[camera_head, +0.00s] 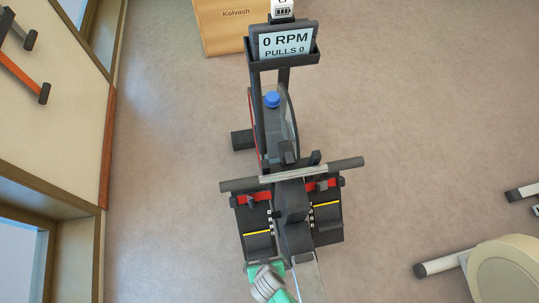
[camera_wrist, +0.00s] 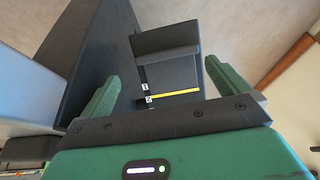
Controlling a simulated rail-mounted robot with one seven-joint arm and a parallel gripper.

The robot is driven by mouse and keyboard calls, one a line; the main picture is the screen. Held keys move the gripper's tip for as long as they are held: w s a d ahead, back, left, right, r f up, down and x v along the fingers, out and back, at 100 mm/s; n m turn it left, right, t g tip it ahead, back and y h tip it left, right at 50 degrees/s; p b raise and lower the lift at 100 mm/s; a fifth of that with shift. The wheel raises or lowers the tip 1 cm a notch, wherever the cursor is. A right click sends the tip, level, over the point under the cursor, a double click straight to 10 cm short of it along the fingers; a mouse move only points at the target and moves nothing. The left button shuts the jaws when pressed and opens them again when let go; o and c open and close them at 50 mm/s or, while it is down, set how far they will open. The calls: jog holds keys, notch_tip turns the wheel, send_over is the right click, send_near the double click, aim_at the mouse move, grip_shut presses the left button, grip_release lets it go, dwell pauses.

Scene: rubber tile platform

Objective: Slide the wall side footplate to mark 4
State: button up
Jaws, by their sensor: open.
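The rowing machine has two dark footplates, one on each side of its central rail (camera_head: 292,235). The wall side footplate (camera_head: 256,220) is the left one in the head view, with a red strap, a yellow line and small white marks along its inner edge. My gripper (camera_head: 266,268) is just below its lower end, near the rail. In the wrist view, my gripper (camera_wrist: 162,70) is open, with its green fingers apart and a dark footplate piece (camera_wrist: 165,42) showing between them. A yellow line and two small white marks show there; the numbers are too small to read.
The other footplate (camera_head: 326,222) is right of the rail. A handle bar (camera_head: 337,167) crosses above both footplates. A monitor (camera_head: 285,44) reads 0 RPM. The wall is at left; other equipment (camera_head: 505,270) is at lower right, with open floor between.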

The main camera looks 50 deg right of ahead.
aim_at(259, 245)
jog(key=b+x, duration=0.1)
jog(key=x, duration=0.1)
jog(key=b+x, duration=0.2)
jog(key=x, duration=0.1)
jog(key=b+x, duration=0.1)
jog(key=x, duration=0.1)
jog(key=shift+w+a+f+b, duration=0.25)
jog(key=shift+w+b, duration=0.1)
jog(key=shift+w, duration=0.2)
jog(key=shift+c, duration=0.2)
